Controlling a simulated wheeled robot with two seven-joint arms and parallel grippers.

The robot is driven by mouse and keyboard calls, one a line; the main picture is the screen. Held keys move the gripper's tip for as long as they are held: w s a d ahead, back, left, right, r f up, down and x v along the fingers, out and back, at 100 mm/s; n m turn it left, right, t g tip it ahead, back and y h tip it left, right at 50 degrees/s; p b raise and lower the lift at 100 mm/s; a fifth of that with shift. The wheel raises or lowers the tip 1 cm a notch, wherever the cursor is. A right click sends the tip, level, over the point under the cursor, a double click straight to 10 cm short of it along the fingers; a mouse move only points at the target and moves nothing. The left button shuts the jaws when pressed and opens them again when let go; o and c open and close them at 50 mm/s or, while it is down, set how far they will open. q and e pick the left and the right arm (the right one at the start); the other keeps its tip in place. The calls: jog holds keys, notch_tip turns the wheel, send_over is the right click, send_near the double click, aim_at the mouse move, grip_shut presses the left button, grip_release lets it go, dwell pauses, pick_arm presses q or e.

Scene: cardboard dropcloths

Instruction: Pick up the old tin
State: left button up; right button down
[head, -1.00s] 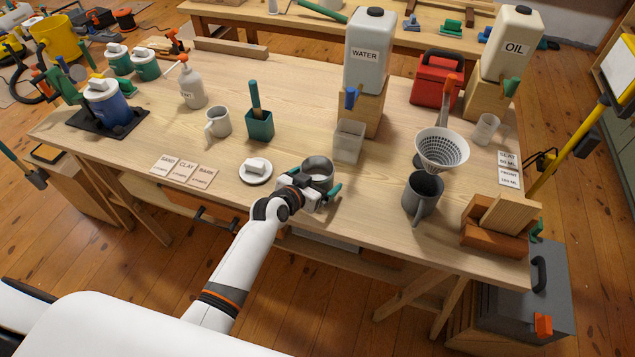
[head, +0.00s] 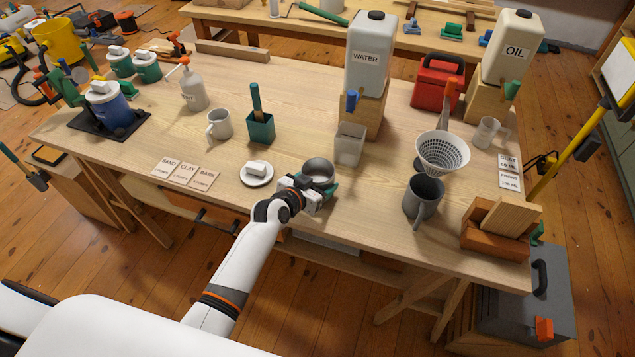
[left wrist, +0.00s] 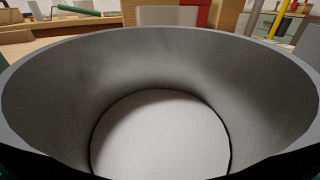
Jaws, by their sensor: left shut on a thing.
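The old tin is the open grey round can (head: 318,170) near the front edge of the workbench, in the middle of the head view. My left gripper (head: 320,186) is at its near side, with green fingertips on either side of it, shut on the tin. In the left wrist view the tin's rim and inner wall (left wrist: 75,80) fill the picture, with a pale round bottom or content (left wrist: 160,138) inside. The tin looks upright. I cannot tell whether it touches the bench. My right gripper is not in view.
A white lid with a block handle (head: 257,173) lies left of the tin. A dark grey mug (head: 423,196) and a funnel (head: 442,152) stand to the right.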

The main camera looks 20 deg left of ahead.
pick_arm(q)
jog(key=shift+r, duration=1.4)
jog(key=s+d+r+n+y, duration=0.1)
jog(key=s+r, duration=0.4)
jog(key=r, duration=0.3)
jog(key=s+d+r+n+y, duration=0.1)
jog(key=s+r, duration=0.5)
jog(key=r, duration=0.3)
jog(key=w+d+r+m+g+h+b, duration=0.1)
jog(key=w+d+m+g+h, duration=0.2)
jog(key=d, duration=1)
jog(key=w+d+r+m+g+h+b, duration=0.2)
jog(key=w+d+m+h, duration=0.3)
jog(key=d, duration=0.8)
jog(key=m+g+h, duration=0.1)
jog(key=m+h, duration=0.1)
jog(key=m, duration=0.1)
jog(key=shift+r, duration=0.2)
